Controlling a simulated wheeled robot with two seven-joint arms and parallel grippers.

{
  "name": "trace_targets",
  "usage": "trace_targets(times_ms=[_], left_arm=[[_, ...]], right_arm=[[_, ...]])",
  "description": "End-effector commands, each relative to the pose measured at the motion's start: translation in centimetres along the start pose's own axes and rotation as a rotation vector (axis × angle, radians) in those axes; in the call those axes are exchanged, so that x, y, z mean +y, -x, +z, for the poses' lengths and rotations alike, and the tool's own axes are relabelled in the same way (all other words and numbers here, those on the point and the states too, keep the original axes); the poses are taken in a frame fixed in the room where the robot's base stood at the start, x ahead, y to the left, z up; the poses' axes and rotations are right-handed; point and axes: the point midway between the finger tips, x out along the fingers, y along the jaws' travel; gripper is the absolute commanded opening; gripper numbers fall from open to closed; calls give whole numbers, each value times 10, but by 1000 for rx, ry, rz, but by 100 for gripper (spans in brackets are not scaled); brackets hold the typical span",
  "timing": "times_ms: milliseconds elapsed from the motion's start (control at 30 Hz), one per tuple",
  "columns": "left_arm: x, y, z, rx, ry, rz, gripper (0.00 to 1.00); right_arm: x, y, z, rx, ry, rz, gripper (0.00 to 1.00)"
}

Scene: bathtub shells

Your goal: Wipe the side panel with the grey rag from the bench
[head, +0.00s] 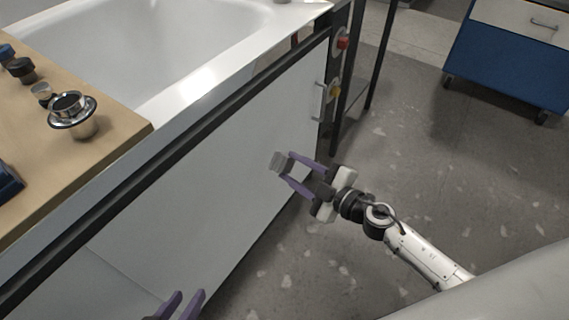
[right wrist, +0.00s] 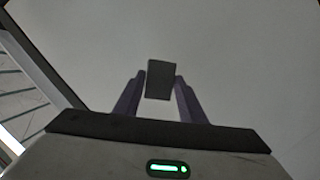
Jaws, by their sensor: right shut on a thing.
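The side panel (head: 215,150) is the large pale face below the tub's rim; it also fills most of the right wrist view (right wrist: 235,65). My right gripper (head: 288,166) is in front of the panel's right part, its purple fingers shut on the grey rag (head: 279,160). In the right wrist view the rag (right wrist: 160,80) shows as a small dark grey block between the fingertips, against the panel. I cannot tell whether it touches the panel. My left gripper (head: 182,305) shows only its purple fingertips at the bottom edge, apart with nothing seen between them.
The white tub (head: 225,80) is above the panel. A wooden bench (head: 110,125) at left holds a chrome fitting (head: 75,115) and dark knobs. A panel handle (head: 319,101) and red and yellow knobs are at the panel's right end. A blue cabinet (head: 505,60) stands back right; grey floor is clear.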

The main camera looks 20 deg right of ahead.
Motion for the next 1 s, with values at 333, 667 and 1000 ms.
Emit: trace_targets(times_ms=[333,667,1000], left_arm=[[-1,0,0,1,1,-1,31],[-2,-2,3,0,1,-1,31],[-2,-3,4,0,1,-1,31]], right_arm=[[0,6,1,0,2,0,19],[-1,21,7,-3,0,-1,19],[0,35,10,0,2,0,19]])
